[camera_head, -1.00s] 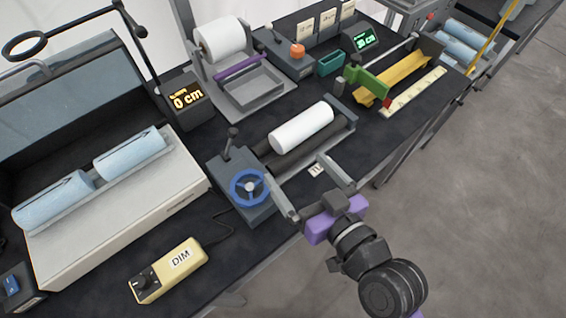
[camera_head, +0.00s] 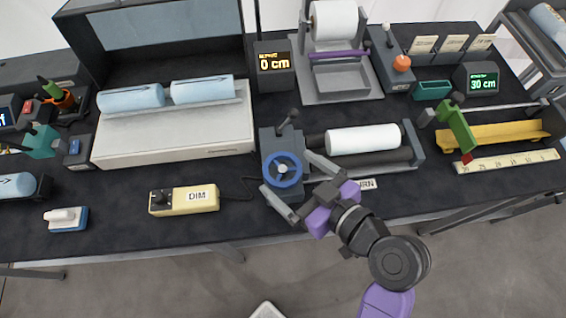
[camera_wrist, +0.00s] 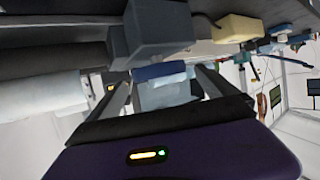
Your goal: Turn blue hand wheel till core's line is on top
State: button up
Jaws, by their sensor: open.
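The blue hand wheel (camera_head: 282,169) is on the front of a dark grey drive box (camera_head: 268,142). The white core (camera_head: 363,139) lies across dark rollers to the right of the box; I see no line on the side of it that shows. In the wrist view the wheel (camera_wrist: 160,71) shows edge-on as a blue bar between the finger ends. I cannot tell whether the fingers touch it.
A cream box marked DIM (camera_head: 184,200) lies left of the wheel, its cable running toward the drive box. A white light table (camera_head: 175,135) with blue rolls stands behind it. A black lever (camera_head: 288,120) stands on the drive box. The table's front edge lies below my gripper.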

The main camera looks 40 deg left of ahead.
aim_at(283, 170)
jog(key=shift+x, duration=1.9)
jog(key=c, duration=1.4)
jog(key=shift+p, duration=0.3)
